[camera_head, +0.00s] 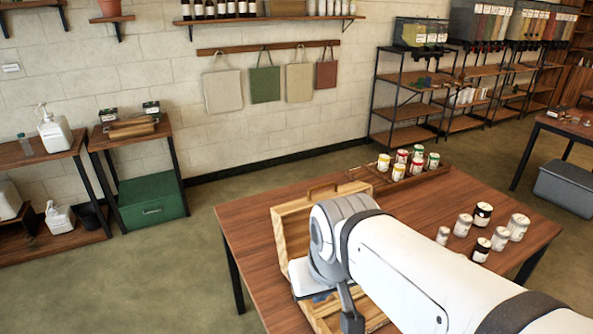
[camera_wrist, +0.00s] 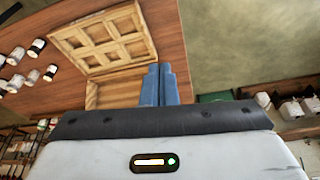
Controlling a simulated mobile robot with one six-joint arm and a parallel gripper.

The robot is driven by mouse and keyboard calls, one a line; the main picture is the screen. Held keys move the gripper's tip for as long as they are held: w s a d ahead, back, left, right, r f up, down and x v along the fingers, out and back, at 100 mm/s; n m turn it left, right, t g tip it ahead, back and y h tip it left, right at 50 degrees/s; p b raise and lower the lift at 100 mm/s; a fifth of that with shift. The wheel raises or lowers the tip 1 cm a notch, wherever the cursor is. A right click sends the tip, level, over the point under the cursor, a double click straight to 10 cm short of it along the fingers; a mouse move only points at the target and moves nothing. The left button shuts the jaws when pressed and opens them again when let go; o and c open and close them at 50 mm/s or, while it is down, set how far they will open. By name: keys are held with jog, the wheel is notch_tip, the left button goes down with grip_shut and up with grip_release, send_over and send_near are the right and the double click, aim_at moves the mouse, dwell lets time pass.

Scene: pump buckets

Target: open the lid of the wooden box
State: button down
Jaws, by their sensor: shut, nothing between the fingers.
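The wooden box (camera_head: 372,314) sits on the brown table, largely hidden behind my arm in the head view. Its lid (camera_head: 287,228) is raised at the far side, with its framed face showing. In the head view only a bit of blue finger shows. Whether the fingers touch the box cannot be told.
A wooden tray (camera_head: 437,172) with several colored cans stands at the table's back edge. Several white and dark jars (camera_head: 482,214) stand at the table's right. The table (camera_head: 243,232) is clear left of the box. A green bin (camera_head: 152,200) stands on the left rack.

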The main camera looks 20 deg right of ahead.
jog(key=w+d+r+p, duration=0.15)
jog(key=w+r, duration=0.45)
jog(key=w, duration=0.6)
jog(key=n+p, duration=0.2)
jog(key=p, duration=0.5)
send_over(318, 194)
jog(key=w, duration=0.1)
jog(key=shift+g+y, duration=0.3)
jog(key=s+x, duration=0.1)
jog(key=x, duration=0.3)
jog(key=s+x, duration=0.1)
jog(key=x, duration=0.3)
jog(key=s+x, duration=0.1)
jog(key=x, duration=0.4)
jog(key=shift+d+f, duration=0.3)
jog(key=shift+f, duration=0.1)
jog(key=shift+s+d+f, duration=0.1)
jog(key=shift+s+f, duration=0.1)
jog(key=shift+s, duration=0.2)
